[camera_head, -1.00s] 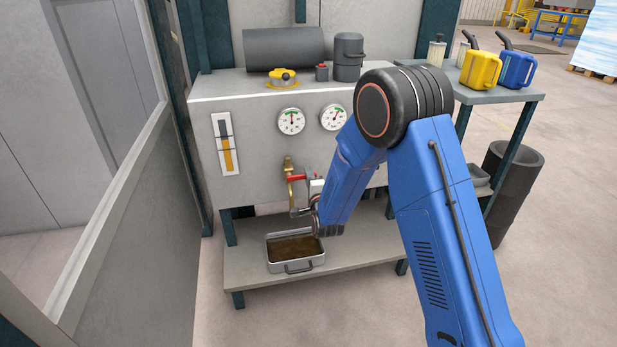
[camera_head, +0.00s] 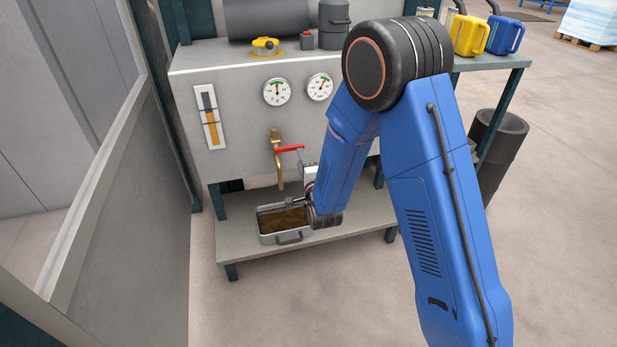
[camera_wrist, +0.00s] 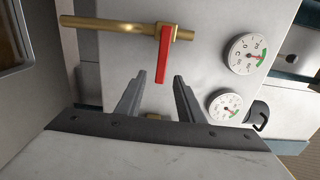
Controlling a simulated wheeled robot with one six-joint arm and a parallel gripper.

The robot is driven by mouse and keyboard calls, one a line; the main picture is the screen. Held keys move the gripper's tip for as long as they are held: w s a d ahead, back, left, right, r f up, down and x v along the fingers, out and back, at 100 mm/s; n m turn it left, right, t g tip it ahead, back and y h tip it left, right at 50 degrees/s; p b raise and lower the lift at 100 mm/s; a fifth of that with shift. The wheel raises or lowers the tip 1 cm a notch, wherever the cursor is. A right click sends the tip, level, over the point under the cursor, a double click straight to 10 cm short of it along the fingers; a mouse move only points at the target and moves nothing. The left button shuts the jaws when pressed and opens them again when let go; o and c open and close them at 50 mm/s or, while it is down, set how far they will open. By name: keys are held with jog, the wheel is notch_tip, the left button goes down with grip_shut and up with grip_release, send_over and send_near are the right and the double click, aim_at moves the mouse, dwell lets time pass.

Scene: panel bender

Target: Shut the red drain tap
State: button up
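The red drain tap lever (camera_head: 290,148) sits on a brass pipe (camera_head: 278,172) at the front of the grey cabinet. The lever points right, crosswise to the pipe. In the wrist view the red lever (camera_wrist: 164,58) stands square to the brass pipe (camera_wrist: 110,25), its free end appearing between my fingertips. My gripper (camera_wrist: 160,78) is open and empty.
A metal tray (camera_head: 268,240) with brown liquid stands on the low shelf (camera_head: 235,245) under the pipe. Two dial gauges (camera_head: 277,92) (camera_head: 319,87) and a level gauge (camera_head: 210,118) are on the cabinet front. A grey wall (camera_head: 130,180) stands left.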

jog(key=v, duration=0.9)
jog(key=shift+r, duration=0.1)
jog(key=s+d+r+n+g+h, duration=0.1)
jog(key=s+d+r+n+g, duration=0.3)
jog(key=d, duration=0.3)
jog(key=s+d+r+n+g+h, duration=0.1)
jog(key=s+d+r+n+g, duration=0.15)
jog(key=d+r, duration=0.5)
jog(key=s+d+r+n+g+h, duration=0.1)
jog(key=s+d, duration=0.4)
jog(key=s, duration=0.5)
jog(key=s+d+r+n+g+h, duration=0.1)
jog(key=s+d+r+n+g, duration=0.1)
jog(key=s, duration=0.8)
jog(key=s+d+r+n+g+h, duration=0.1)
jog(key=s+d+n+g, duration=0.2)
jog(key=s+d+n, duration=0.2)
jog(key=s+d, duration=0.3)
jog(key=s, duration=0.2)
jog(key=shift+r, duration=0.4)
